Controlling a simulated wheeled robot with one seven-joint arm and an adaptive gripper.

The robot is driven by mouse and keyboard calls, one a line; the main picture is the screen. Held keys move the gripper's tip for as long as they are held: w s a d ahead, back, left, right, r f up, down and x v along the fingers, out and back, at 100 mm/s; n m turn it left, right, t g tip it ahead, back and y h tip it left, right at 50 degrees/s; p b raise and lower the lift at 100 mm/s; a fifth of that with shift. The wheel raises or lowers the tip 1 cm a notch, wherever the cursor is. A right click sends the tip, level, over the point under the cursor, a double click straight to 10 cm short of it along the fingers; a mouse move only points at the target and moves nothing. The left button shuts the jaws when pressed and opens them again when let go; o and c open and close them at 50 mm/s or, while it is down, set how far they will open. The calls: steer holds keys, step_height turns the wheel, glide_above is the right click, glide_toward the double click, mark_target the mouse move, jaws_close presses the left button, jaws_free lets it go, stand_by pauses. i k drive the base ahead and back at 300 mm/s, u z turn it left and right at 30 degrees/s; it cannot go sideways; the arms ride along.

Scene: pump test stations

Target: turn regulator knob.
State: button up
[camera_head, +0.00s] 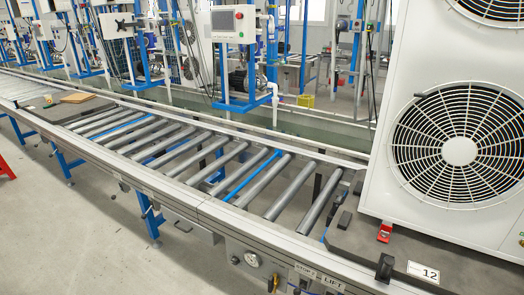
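A small round gauge (252,260) with a pale face sits on the front side of the conveyor frame, low in the head view. A small dark round part (235,260), which may be the regulator knob, is just left of it; it is too small to be sure. A dark and brass-coloured fitting (273,284) sits to the lower right of the gauge, near labels reading "STOP" and "LIFT" (318,277). My gripper is not in view, and nothing is seen touching these parts.
A roller conveyor (200,200) crosses the view. A large white unit with fans (459,150) stands on a dark pallet (400,255) at the right. A control screen (233,23) hangs on a blue frame behind. The floor (70,240) at front left is clear.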

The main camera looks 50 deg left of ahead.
mark_target(235, 260)
steer(key=u, duration=2)
steer(key=k, duration=0.5)
steer(key=u, duration=1)
steer(key=k, duration=0.85)
steer(key=u, duration=1.05)
steer(key=i, duration=2.55)
steer(key=z, duration=1.65)
steer(key=i, duration=0.7)
steer(key=z, duration=0.7)
